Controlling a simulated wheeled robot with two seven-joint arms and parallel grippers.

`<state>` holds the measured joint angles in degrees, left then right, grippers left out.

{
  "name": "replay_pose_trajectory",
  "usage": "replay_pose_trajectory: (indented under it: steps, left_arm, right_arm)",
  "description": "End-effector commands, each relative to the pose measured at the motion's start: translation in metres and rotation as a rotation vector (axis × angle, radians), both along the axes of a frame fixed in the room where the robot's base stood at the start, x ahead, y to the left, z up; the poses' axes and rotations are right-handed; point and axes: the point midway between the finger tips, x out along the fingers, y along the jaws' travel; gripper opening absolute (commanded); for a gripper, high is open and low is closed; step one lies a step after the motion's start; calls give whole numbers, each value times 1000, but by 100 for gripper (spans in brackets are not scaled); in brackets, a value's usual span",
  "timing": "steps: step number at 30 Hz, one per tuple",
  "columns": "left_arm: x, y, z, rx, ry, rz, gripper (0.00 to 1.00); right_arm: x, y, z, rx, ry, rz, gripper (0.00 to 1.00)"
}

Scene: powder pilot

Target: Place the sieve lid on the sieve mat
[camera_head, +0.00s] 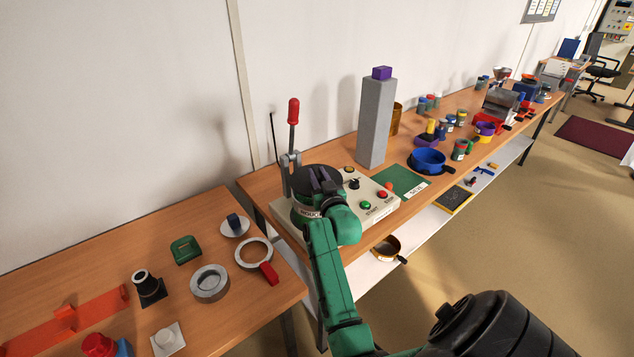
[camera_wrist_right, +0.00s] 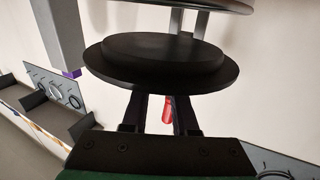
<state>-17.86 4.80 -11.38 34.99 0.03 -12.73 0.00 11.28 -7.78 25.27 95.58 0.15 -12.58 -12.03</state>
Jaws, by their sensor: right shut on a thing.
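The sieve lid, a flat black disc with a raised round step, shows in the right wrist view (camera_wrist_right: 160,62) and in the head view (camera_head: 312,177). My right gripper (camera_head: 323,181) is shut on its edge; both fingers (camera_wrist_right: 158,105) also show in the wrist view. The lid is held above the shaker base (camera_head: 300,221), at its left end. In the wrist view a gap separates it from another round rimmed part (camera_wrist_right: 195,5). The green sieve mat (camera_head: 398,180), with a white label, lies bare to the right of the shaker's control panel. My left gripper is out of view.
A tall grey column with a purple cap (camera_head: 375,120) stands behind the panel, left of the mat. A red-handled lever (camera_head: 293,112) rises behind the lid. A blue sieve pan (camera_head: 428,162) sits right of the mat. Several small parts lie on the left table (camera_head: 215,315).

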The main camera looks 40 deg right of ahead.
Motion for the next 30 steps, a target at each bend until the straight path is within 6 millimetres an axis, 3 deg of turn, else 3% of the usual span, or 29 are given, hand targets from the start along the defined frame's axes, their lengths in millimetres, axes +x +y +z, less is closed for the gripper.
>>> replay_pose_trajectory:
  steps: [5,11,15,16,18,30]
  left_arm:
    - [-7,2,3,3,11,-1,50]
    - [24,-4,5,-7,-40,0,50]
    - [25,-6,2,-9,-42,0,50]
    - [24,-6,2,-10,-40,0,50]
    - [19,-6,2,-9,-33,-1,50]
    - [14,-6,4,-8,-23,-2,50]
  right_arm:
    - [0,0,-31,0,3,0,0]
    - [0,0,-32,0,0,-1,0]
    - [0,0,-37,0,0,0,0]
    - [0,0,-36,0,1,0,35]
    - [0,0,-36,0,1,0,57]
    - [0,0,-31,0,1,0,57]
